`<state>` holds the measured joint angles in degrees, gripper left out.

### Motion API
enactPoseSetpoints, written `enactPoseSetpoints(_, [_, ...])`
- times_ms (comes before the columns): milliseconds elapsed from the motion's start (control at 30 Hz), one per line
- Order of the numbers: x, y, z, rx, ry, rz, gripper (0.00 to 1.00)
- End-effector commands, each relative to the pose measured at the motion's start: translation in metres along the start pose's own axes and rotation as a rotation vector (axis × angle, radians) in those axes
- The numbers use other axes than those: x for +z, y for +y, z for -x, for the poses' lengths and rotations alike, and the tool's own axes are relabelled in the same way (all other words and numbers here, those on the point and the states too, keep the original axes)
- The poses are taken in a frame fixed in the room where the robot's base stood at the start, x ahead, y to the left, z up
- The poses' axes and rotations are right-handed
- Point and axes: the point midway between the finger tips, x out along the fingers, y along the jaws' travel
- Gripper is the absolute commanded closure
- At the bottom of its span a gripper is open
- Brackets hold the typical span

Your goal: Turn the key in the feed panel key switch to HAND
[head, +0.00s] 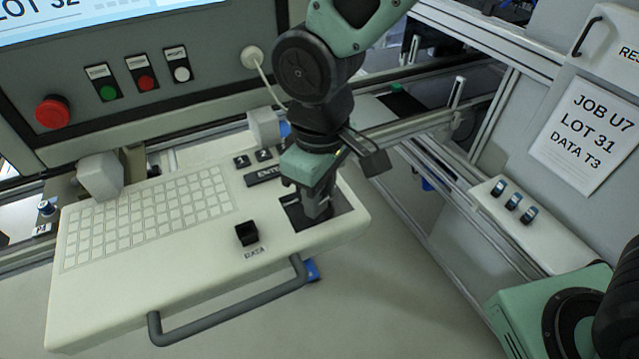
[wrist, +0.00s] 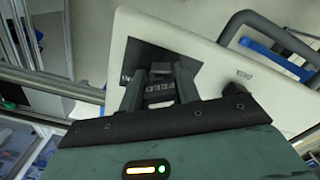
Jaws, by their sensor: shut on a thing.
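The dark switch plate (head: 290,212) is set in the right end of the pale keyboard panel (head: 190,270). My gripper (head: 317,208) points down onto this plate, with its fingertips at the plate's surface. In the wrist view the two fingers (wrist: 161,80) stand over the dark plate (wrist: 138,58), with a small lettered label between them that I cannot read surely. The gripper is shut on the key, which the fingers hide. The key's angle and the switch position marks cannot be made out.
A black socket marked DATA (head: 246,234) stands left of the plate. A grey handle bar (head: 230,305) runs along the panel's front edge. The key grid (head: 145,215) lies to the left. A red emergency button (head: 53,112) is on the upright console behind.

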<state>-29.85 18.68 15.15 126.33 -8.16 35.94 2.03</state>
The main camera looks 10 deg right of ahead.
Motion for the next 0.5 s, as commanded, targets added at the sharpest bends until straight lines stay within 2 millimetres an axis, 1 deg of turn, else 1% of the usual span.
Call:
enactPoseSetpoints(33, [-0.0005,0.0006,0.0028,0.000,0.001,0.040,0.89])
enactPoseSetpoints(200, [-0.0003,0.0012,0.0026,0.000,0.000,0.181,0.89])
enactPoseSetpoints(233, [-0.0005,0.0010,0.0016,0.001,0.001,0.195,0.65])
enactPoseSetpoints(267, [-0.0006,0.0009,0.0005,0.001,0.002,0.191,0.57])
enactPoseSetpoints(300, [-0.0006,0.0008,0.0002,0.001,0.002,0.189,0.45])
enactPoseSetpoints(333, [-0.0006,0.0008,0.0002,0.001,0.002,0.189,0.42])
enactPoseSetpoints(500, [-0.0004,0.0008,0.0001,0.001,0.001,0.187,0.42])
